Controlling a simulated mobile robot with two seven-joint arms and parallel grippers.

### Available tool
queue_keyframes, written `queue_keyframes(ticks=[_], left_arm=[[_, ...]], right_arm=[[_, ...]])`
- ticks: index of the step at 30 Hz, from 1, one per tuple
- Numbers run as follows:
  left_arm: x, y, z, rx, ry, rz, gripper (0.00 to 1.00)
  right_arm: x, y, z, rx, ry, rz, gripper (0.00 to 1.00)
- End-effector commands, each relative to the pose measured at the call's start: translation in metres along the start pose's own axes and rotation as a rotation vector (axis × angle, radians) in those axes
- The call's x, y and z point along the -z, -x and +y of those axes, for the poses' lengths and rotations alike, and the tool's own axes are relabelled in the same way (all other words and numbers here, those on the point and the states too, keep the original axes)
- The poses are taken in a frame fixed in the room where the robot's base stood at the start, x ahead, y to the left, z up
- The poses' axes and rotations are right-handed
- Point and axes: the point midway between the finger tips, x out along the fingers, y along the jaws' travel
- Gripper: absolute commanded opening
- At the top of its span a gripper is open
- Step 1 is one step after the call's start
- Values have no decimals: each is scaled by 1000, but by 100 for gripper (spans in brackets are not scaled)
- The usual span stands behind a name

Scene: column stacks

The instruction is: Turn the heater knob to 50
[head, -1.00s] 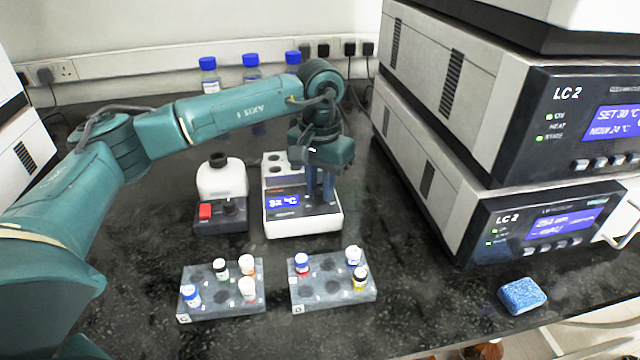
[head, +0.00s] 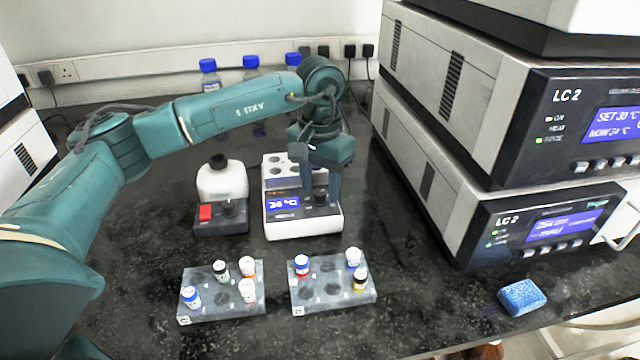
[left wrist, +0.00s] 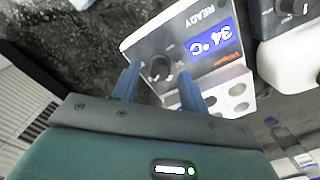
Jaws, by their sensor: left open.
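The heater (head: 302,228) is a white block with a grey panel and a vial block behind it. My left gripper (head: 321,194) points down over the knob. In the left wrist view its two blue fingers (left wrist: 160,76) stand open on either side of the knob, with gaps. My right gripper is out of view.
Two vial racks (head: 238,307) (head: 333,297) lie in front. Stacked LC units (head: 480,225) stand right, with a blue sponge (head: 522,297) nearby. Blue-capped bottles (head: 208,68) stand behind.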

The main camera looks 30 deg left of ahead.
Motion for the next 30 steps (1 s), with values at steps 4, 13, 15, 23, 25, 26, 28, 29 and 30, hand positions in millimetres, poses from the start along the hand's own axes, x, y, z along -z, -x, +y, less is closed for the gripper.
queue_keyframes(ticks=[4,13,15,23,25,26,28,29,30], left_arm=[[1,29,0,-1,0,5,44],[1,95,0,-1,0,5,44],[0,106,0,0,0,3,44],[0,124,0,-1,-1,1,44],[0,125,0,-1,-1,1,44],[0,125,0,-1,0,1,44],[0,125,0,-1,-1,1,44],[0,124,0,-1,-1,1,44],[0,124,0,-1,0,1,44]], right_arm=[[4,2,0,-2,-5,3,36],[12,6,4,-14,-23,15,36],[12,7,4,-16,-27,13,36],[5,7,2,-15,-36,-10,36],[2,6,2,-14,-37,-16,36],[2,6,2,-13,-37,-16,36],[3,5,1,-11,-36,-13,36],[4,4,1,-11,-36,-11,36],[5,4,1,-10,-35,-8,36]])
